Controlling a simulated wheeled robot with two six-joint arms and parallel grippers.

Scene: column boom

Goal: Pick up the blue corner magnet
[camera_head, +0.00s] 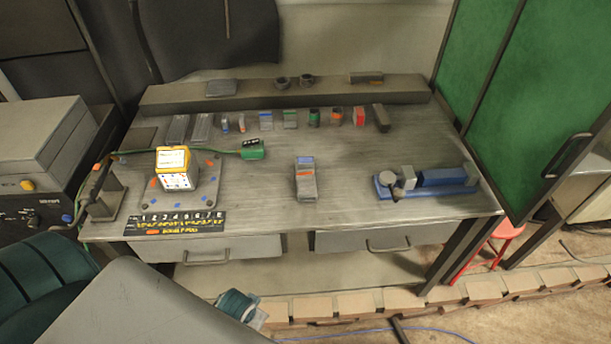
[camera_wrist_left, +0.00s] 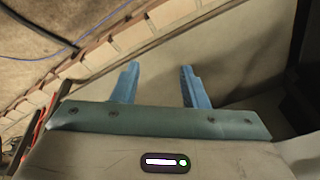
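I cannot single out the blue corner magnet with certainty. Small blue and orange pieces lie on the grey plate (camera_head: 152,200) around a yellow-and-white box (camera_head: 174,167) at the bench's left. Other small blue-marked pieces stand in the row at the back, such as a blue-topped block (camera_head: 266,120). My left gripper (camera_wrist_left: 157,66) shows two blue fingers set well apart with nothing between them. It hangs in front of the bench and below its top, away from these pieces. My right gripper is in neither view.
The workbench (camera_head: 340,135) has a blue vise-like tool (camera_head: 440,180) at right, a grey block (camera_head: 306,182) mid-front and a numbered black strip (camera_head: 175,222) at front left. A green connector (camera_head: 253,150) trails a cable. Drawers (camera_head: 385,237) face me. Bench top beside the grey block is clear.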

